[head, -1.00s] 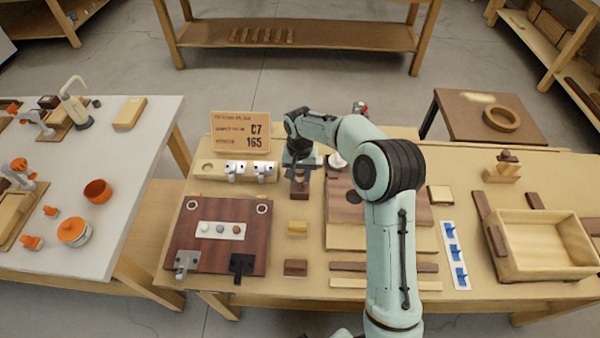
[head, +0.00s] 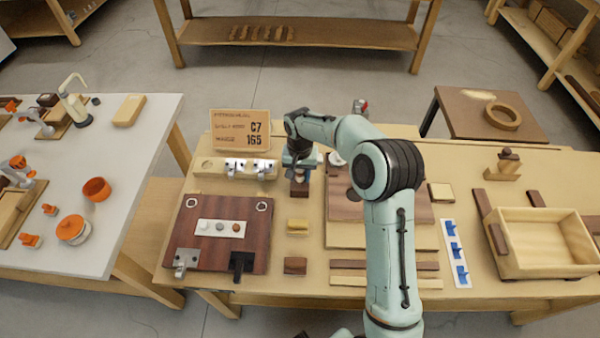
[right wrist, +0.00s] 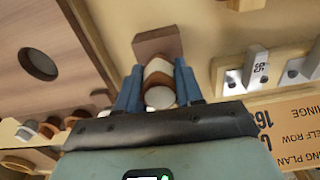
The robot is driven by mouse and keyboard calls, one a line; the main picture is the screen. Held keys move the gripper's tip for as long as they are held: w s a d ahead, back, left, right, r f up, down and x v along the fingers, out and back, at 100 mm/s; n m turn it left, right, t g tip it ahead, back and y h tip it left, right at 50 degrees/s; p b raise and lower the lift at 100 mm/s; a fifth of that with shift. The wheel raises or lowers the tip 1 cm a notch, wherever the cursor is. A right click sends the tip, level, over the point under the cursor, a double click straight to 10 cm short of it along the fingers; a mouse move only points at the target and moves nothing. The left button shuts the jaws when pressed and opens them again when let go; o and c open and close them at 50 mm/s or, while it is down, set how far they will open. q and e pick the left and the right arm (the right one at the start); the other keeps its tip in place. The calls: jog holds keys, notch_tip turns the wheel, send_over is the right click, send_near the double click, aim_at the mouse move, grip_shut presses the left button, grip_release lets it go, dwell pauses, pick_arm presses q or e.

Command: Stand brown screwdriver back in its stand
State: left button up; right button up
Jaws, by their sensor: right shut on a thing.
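My right gripper (head: 299,160) is over the back middle of the bench. In the right wrist view, its blue fingers (right wrist: 158,82) are shut on a rounded brown and white piece (right wrist: 159,97), seen nearly end-on. It looks like the brown screwdriver's handle; its shaft is hidden. A dark brown block (right wrist: 157,43) shows just beyond the fingers, and in the head view (head: 299,189) it lies just below the gripper. It may be the stand, but I cannot tell whether the screwdriver is in it. My left gripper is not in view.
A pale wooden rack (head: 206,174) with white tagged pieces stands left of the gripper, with a sign (head: 241,130) behind it. A dark red-brown board (head: 217,259) lies in front. A brown panel with a round hole (right wrist: 40,63) is close beside the gripper. An open wooden box (head: 545,270) stands right.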

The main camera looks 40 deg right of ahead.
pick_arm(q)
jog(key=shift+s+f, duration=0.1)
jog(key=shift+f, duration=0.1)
pick_arm(e)
jog(key=shift+f, duration=0.3)
jog(key=o, duration=1.6)
jog(key=shift+c, duration=0.2)
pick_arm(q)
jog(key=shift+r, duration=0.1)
pick_arm(e)
jog(key=shift+r, duration=0.15)
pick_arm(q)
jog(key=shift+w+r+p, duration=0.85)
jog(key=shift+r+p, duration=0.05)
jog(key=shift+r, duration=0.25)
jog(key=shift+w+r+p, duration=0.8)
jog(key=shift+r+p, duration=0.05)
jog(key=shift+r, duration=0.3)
pick_arm(e)
jog(key=shift+r, duration=3.65)
jog(key=shift+f, duration=0.1)
